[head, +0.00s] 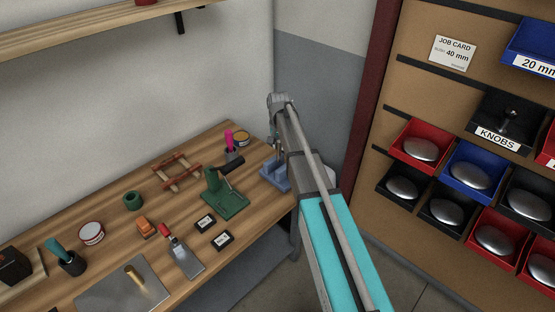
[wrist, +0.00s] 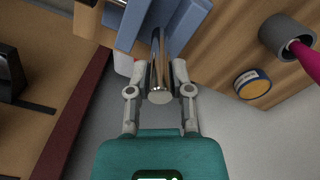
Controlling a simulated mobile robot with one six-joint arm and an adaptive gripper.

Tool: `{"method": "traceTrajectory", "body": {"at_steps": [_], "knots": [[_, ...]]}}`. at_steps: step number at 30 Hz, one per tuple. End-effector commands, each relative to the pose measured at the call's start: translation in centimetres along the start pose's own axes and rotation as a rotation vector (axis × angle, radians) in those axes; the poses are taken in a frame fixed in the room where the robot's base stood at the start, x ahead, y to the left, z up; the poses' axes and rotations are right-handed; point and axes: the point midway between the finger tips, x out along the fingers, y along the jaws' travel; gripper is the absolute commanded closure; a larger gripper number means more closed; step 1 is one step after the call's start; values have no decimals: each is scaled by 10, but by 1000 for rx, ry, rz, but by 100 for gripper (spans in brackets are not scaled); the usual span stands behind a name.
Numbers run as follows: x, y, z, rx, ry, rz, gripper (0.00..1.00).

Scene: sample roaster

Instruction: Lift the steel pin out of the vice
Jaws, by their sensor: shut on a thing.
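The steel pin (wrist: 159,85) is a shiny cylinder, seen nearly end-on in the wrist view. My gripper (wrist: 160,70) is shut on it, one finger on each side. The blue vice (wrist: 184,22) lies beyond the fingertips, and the far part of the pin runs between its two jaws. How deep the pin sits there cannot be told. In the head view the vice (head: 275,181) stands at the bench's right end, with my gripper (head: 275,146) just above it. The pin is too small to make out there.
In the wrist view a grey cup (wrist: 284,36) with a magenta item and a yellow-lidded tin (wrist: 252,84) stand beside the vice. A green fixture (head: 225,200) is left of the vice on the wooden bench (head: 110,213). A rack of bins (head: 420,145) stands at right.

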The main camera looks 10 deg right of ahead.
Motion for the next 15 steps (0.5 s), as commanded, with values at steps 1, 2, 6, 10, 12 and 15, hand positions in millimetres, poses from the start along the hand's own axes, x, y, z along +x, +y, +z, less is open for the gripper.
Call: {"method": "traceTrajectory", "body": {"at_steps": [1, 2, 6, 10, 12, 15], "knots": [[-6, 0, 0, 0, 0, 0, 100], [-8, 0, 0, 0, 0, 0, 100], [-16, 0, 0, 0, 0, 0, 100], [-23, 0, 0, 0, 0, 0, 100], [-26, 0, 0, 0, 0, 0, 100], [-29, 0, 0, 0, 0, 0, 100]]}}
